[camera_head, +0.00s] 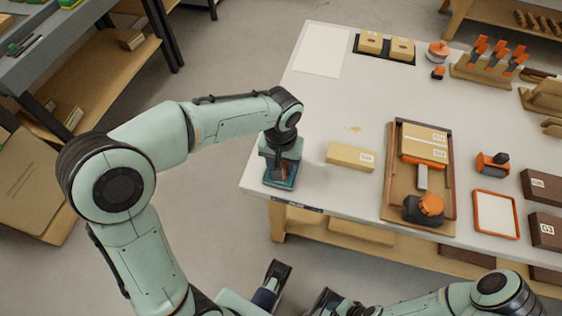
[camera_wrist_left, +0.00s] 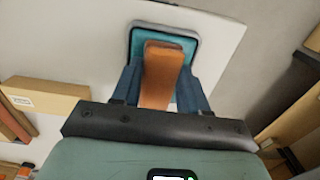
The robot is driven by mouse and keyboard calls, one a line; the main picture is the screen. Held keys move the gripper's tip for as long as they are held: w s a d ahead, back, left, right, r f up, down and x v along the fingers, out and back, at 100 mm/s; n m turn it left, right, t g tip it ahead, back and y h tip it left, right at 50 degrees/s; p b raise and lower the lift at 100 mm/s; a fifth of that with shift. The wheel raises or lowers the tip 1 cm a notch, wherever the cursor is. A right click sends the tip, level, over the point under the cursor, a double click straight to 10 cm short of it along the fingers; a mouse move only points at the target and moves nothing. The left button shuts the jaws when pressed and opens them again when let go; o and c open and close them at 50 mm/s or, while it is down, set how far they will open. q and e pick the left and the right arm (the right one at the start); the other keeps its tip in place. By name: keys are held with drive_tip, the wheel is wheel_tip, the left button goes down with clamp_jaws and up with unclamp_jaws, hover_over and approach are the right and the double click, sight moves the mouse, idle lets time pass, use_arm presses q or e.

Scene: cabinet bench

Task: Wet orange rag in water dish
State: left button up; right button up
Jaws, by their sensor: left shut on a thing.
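The teal water dish (camera_head: 271,183) sits at the near left corner of the white bench. It also shows in the left wrist view (camera_wrist_left: 190,47), with a pale rim. My left gripper (camera_head: 281,173) points down over the dish and is shut on the orange rag (camera_wrist_left: 160,78). The rag hangs between the blue fingers, and its far end overlaps the dish's teal inside. I cannot tell whether it touches the water. My right arm lies low at the bottom of the head view, off the bench; its gripper's jaw state is unclear.
A cardboard box (camera_head: 350,157) lies right of the dish. A brown tray (camera_head: 390,205) with a box and an orange-topped item stands farther right. An orange-framed panel (camera_head: 494,214) lies beyond it. The bench (camera_head: 318,105) is clear behind the dish. Its left edge is close to the dish.

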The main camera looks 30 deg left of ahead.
use_arm(q)
drive_tip(key=shift+f, duration=0.15)
use_arm(e)
drive_tip(key=shift+w, duration=0.1)
idle(0.3)
use_arm(q)
drive_tip(key=shift+r, duration=0.2)
wheel_tip(320, 180, up, 7)
drive_tip(key=p, duration=0.6)
drive_tip(key=shift+f, duration=0.1)
use_arm(e)
drive_tip(key=shift+g, duration=0.4)
drive_tip(key=r, duration=0.1)
drive_tip(key=s+r, duration=0.1)
drive_tip(key=r, duration=0.3)
drive_tip(key=shift+s, duration=0.35)
